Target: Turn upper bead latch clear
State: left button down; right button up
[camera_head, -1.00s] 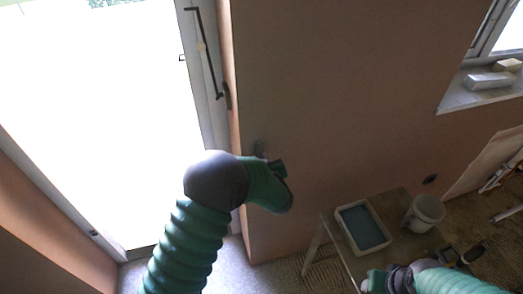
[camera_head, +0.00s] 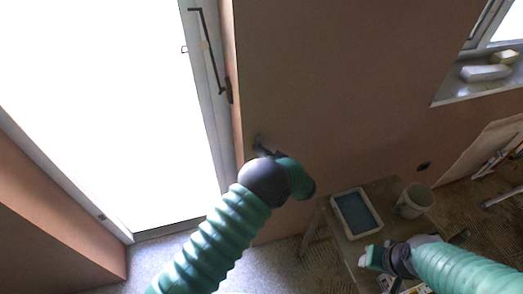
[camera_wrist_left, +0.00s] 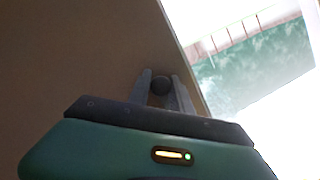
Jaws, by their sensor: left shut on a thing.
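My left gripper (camera_head: 259,147) is at the plastered wall, just right of the glazed door's frame. In the left wrist view its two grey fingers (camera_wrist_left: 162,92) are shut on a dark round latch knob (camera_wrist_left: 160,85) close to the wall's edge. In the head view my left wrist and gripper body hide most of this spot, and the latch's turn angle cannot be made out. My right gripper (camera_head: 372,258) is low over the table at the bottom right; its jaws are too small and unclear to read.
The bright glazed door (camera_head: 110,110) has a long dark handle (camera_head: 208,50) on its frame. A table (camera_head: 390,190) below holds a blue-filled tray (camera_head: 357,214) and a white bucket (camera_head: 413,200). A window sill (camera_head: 480,85) with blocks is at the upper right.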

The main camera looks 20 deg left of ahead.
pick_arm(q)
jog(key=shift+m+y, duration=0.3)
jog(key=shift+m, duration=0.1)
jog(key=shift+w+r, duration=0.1)
dwell(0.3)
jog(key=c, duration=1.4)
grip_release()
jog(key=shift+o, duration=1.1)
jog(key=shift+d, duration=0.15)
jog(key=b+v, duration=0.4)
jog(key=v, duration=0.8)
jog(key=shift+d, duration=0.2)
jog(key=shift+w+a, duration=0.15)
jog(key=shift+w, duration=0.05)
